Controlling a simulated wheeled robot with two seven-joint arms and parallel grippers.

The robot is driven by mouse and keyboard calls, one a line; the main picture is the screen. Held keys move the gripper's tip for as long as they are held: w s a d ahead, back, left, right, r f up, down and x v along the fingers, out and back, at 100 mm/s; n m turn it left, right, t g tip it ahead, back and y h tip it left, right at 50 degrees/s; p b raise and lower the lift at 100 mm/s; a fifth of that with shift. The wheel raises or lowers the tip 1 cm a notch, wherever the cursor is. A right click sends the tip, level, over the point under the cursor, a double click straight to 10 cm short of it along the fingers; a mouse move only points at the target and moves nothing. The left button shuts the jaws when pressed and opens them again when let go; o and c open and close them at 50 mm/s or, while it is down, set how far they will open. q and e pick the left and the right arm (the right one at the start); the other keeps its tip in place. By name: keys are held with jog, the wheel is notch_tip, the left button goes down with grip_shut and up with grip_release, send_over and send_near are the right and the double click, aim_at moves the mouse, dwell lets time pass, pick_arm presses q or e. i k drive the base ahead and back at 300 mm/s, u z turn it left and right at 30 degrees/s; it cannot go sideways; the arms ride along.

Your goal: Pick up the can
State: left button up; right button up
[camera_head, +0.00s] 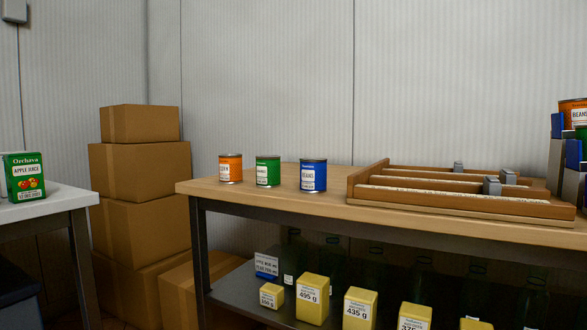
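Three cans stand upright in a row on the left part of the wooden tabletop (330,206). The orange can (231,169) is leftmost, the green can (268,171) is in the middle, and the blue can (313,176) is on the right. They stand apart from one another. Another orange can (573,113), labelled beans, is partly cut off at the right edge. The view does not single out one can. Neither of my grippers shows in the head view.
A wooden tray (440,212) with grey blocks lies right of the cans. Yellow weight-labelled boxes (313,298) stand on the lower shelf. Cardboard boxes (145,170) are stacked left of the table. A white table (50,200) at left holds a green juice carton (24,178).

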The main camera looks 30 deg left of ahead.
aim_at(313, 170)
jog(key=u, duration=0.2)
jog(key=k, duration=0.35)
jog(key=u, duration=0.75)
jog(key=i, duration=0.5)
jog(key=z, duration=2.05)
jog(key=i, duration=1.05)
jog(key=u, duration=3.3)
